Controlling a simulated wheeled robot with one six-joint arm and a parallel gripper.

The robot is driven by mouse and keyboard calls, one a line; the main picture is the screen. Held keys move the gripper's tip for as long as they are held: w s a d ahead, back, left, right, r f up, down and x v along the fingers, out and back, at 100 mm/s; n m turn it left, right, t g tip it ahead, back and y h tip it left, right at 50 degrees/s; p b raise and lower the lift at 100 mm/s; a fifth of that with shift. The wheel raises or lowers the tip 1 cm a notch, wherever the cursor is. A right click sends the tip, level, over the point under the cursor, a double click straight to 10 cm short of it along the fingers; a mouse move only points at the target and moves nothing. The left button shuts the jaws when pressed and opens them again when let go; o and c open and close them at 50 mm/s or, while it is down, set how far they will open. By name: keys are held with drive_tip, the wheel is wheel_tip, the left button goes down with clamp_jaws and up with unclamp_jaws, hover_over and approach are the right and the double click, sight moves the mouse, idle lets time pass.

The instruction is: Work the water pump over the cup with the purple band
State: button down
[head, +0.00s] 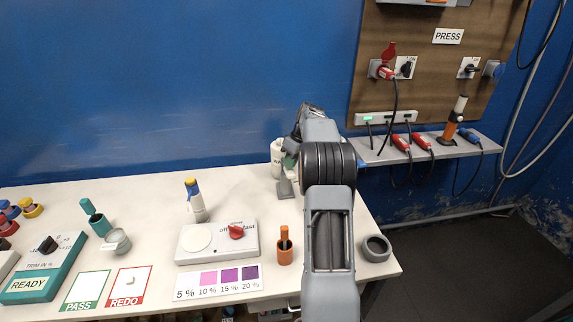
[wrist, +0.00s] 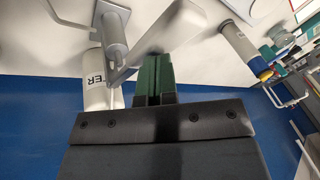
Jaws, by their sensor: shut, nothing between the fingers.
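The white water bottle (head: 277,152) stands at the back right of the bench, partly hidden by my arm. In the wrist view it shows again with part of its "WATER" label (wrist: 102,88). A grey post (wrist: 115,42) stands beside it, and a long pale lever-like part (wrist: 160,35) reaches across close to my fingertips. My gripper (wrist: 154,68) has green fingers, pressed together and empty, right by that part; I cannot tell whether they touch. In the head view the gripper is mostly hidden behind my arm. I cannot make out a cup with a purple band.
A hotplate-like box with a red knob (head: 236,231) and an orange holder (head: 284,250) stand left of my arm. A white bottle with a yellow and blue top (head: 195,200) is behind the box. A grey ring-shaped cup (head: 376,248) sits near the right edge. The blue wall is close behind.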

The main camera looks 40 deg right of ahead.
wheel_tip(320, 180, down, 6)
drive_tip(key=b, duration=0.5)
wheel_tip(320, 180, up, 6)
drive_tip(key=p, duration=0.6)
drive_tip(key=shift+r, duration=0.1)
drive_tip(key=shift+f, duration=0.2)
idle(1.5)
